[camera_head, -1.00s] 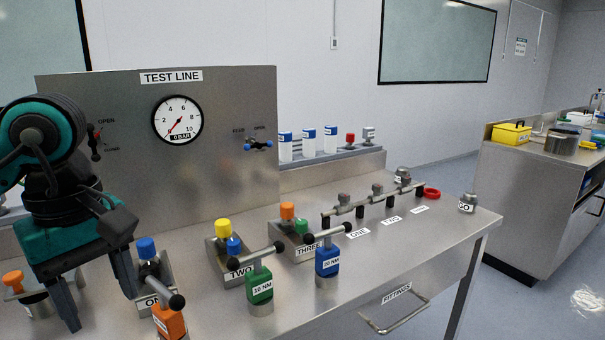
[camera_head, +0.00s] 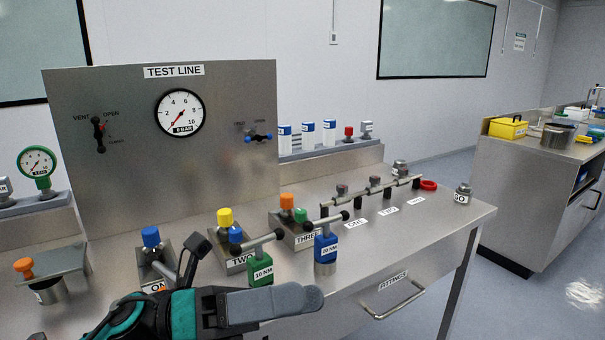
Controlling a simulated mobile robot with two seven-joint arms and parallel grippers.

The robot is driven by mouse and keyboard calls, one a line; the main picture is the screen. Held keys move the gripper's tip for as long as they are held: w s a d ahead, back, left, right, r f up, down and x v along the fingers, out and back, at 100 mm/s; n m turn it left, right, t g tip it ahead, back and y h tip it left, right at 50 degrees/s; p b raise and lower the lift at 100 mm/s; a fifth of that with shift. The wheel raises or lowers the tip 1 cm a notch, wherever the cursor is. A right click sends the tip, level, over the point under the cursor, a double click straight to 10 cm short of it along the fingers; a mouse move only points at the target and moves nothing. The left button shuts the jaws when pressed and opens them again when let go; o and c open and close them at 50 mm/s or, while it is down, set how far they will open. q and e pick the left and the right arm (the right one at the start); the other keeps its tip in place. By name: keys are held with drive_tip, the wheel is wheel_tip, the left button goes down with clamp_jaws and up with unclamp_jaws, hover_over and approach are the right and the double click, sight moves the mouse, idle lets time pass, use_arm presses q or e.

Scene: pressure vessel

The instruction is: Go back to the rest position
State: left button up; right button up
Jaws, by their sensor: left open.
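My left gripper (camera_head: 305,298) is low in the head view, in front of the bench's near edge. Its fingers point right and are seen side-on, one masking the other. It is open, with nothing visible in it. The green 10 NM T-handle tool (camera_head: 261,270) stands just above it in the picture, its lower part near the finger. The blue 20 NM tool (camera_head: 325,248) stands to the right. My right gripper is not in view.
The steel bench (camera_head: 420,235) carries the TEST LINE panel (camera_head: 225,120) with its gauge (camera_head: 180,113). Fittings ONE, TWO and THREE (camera_head: 300,232) stand along it. A manifold (camera_head: 372,195) lies behind. The FITTINGS drawer handle (camera_head: 390,308) sticks out in front. Floor at right is free.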

use_arm(q)
drive_tip(key=w+a+f+n+t+y, duration=0.3)
drive_tip(key=f+n+t+y, duration=0.3)
drive_tip(key=n, duration=0.5)
drive_tip(key=w+a+f+n+t+y, duration=0.2)
drive_tip(key=a+f+n+t+y, duration=0.15)
drive_tip(key=f+n+t, duration=0.55)
drive_tip(key=w+a+f+n+t+y, duration=0.3)
drive_tip(key=a+f+n+t+y, duration=0.15)
drive_tip(key=n, duration=0.85)
drive_tip(key=s+a+f+n+g+y, duration=0.2)
drive_tip(key=s+f+n, duration=0.3)
drive_tip(key=f, duration=0.4)
drive_tip(key=s+a+f+n+g+y, duration=0.3)
drive_tip(key=s+f+n+g, duration=0.1)
drive_tip(key=s+f, duration=0.3)
wheel_tip(320, 180, down, 2)
drive_tip(key=shift+s+f+n+g+y, duration=0.2)
drive_tip(key=shift+n+g+y, duration=0.15)
drive_tip(key=shift+n, duration=0.35)
drive_tip(key=shift+a, duration=0.1)
